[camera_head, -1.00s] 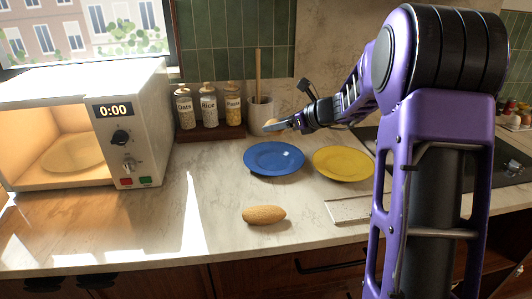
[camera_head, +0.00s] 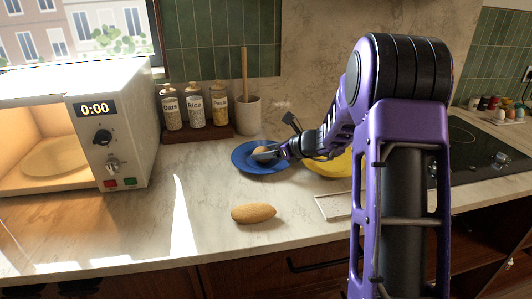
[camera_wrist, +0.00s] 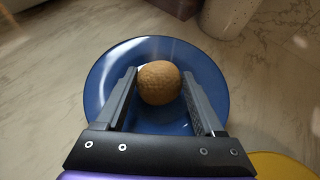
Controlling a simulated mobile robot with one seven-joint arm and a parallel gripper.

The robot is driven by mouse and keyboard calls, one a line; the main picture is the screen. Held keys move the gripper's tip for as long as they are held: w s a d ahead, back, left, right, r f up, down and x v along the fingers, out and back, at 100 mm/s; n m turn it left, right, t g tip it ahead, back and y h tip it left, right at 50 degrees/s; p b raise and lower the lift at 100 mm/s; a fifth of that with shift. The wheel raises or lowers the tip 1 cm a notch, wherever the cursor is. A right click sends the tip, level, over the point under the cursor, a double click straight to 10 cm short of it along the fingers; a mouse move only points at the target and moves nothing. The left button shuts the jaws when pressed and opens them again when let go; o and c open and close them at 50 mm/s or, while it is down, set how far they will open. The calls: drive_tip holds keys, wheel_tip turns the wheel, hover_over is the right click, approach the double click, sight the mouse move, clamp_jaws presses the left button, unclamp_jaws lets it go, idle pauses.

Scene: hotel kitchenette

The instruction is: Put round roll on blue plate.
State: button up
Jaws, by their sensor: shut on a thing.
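The round roll (camera_wrist: 159,83) is brown and sits between the two fingers of my gripper (camera_wrist: 157,98) in the wrist view. The gripper is shut on it. The blue plate (camera_wrist: 98,85) lies beneath the roll and fingers. In the head view the roll (camera_head: 264,150) and my gripper (camera_head: 266,154) are low over the blue plate (camera_head: 247,165). I cannot tell whether the roll touches the plate.
A long oval roll (camera_head: 253,213) lies on the counter in front. A yellow plate (camera_head: 328,166) is right of the blue plate, partly behind my arm. Jars (camera_head: 195,111) and a utensil crock (camera_head: 247,115) stand behind. A microwave (camera_head: 110,140) is at left.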

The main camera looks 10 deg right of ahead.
drive_tip(key=o, duration=1.5)
drive_tip(key=p+v, duration=0.1)
drive_tip(key=v, duration=1.1)
drive_tip(key=shift+s, duration=0.1)
